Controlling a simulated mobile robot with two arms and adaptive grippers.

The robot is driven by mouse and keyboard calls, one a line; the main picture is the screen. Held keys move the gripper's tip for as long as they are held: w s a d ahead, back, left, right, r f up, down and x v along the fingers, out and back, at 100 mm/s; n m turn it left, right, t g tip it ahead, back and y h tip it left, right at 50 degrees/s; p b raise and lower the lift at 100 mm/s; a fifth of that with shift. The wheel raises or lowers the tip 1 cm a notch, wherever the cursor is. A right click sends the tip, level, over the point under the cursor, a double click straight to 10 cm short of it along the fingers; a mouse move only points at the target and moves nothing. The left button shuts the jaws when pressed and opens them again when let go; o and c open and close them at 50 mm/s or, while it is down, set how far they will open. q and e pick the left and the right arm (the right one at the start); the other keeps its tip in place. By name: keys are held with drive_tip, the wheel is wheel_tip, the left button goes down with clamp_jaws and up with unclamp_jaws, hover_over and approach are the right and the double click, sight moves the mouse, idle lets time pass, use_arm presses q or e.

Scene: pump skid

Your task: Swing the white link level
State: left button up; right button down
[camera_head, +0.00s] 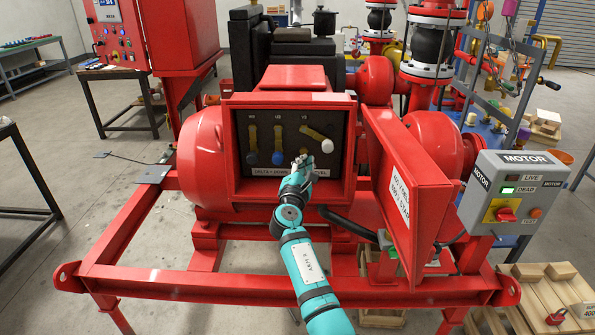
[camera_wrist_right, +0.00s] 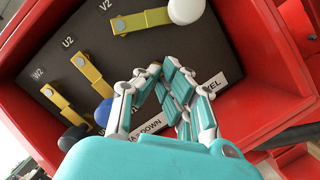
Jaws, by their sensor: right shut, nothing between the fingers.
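The white link is the right-hand brass bar (camera_head: 313,133) on the black panel, under the label V2, with a round white knob (camera_head: 327,146) at its end. It slopes down to the right. In the wrist view the link (camera_wrist_right: 140,21) and its white knob (camera_wrist_right: 186,9) are at the top. My right gripper (camera_head: 301,160) is just below and left of the knob, in front of the panel. In the wrist view its fingertips (camera_wrist_right: 160,70) are together, empty, and appear apart from the knob. My left gripper is not in view.
Links with a blue knob (camera_head: 278,158) and a black knob (camera_head: 252,159) hang nearly upright to the left. The red box (camera_head: 230,185) walls surround the panel. Its open door (camera_head: 405,190) stands right of my arm. A grey motor switch box (camera_head: 515,190) is farther right.

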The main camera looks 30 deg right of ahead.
sight(322, 141)
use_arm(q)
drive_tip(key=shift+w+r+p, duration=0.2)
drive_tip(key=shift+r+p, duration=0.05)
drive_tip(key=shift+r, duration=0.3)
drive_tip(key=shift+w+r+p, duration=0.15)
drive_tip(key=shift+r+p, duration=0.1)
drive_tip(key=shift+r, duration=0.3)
use_arm(e)
drive_tip(key=shift+s+d+r, duration=0.65)
drive_tip(key=shift+d+r, duration=0.25)
drive_tip(key=shift+r, duration=0.05)
drive_tip(key=n+p, duration=0.1)
drive_tip(key=d+r+n+p, duration=0.1)
drive_tip(key=n, duration=0.1)
drive_tip(key=s+n+t+p, duration=0.1)
drive_tip(key=shift+d+r+n, duration=0.25)
drive_tip(key=shift+r+n, duration=0.1)
drive_tip(key=shift+n, duration=0.05)
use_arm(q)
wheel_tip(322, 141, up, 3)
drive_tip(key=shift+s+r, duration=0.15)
use_arm(e)
drive_tip(key=shift+s+d+n+t+y, duration=0.1)
drive_tip(key=shift+d+n+t+y, duration=0.15)
drive_tip(key=shift+n, duration=0.55)
drive_tip(key=shift+a, duration=0.1)
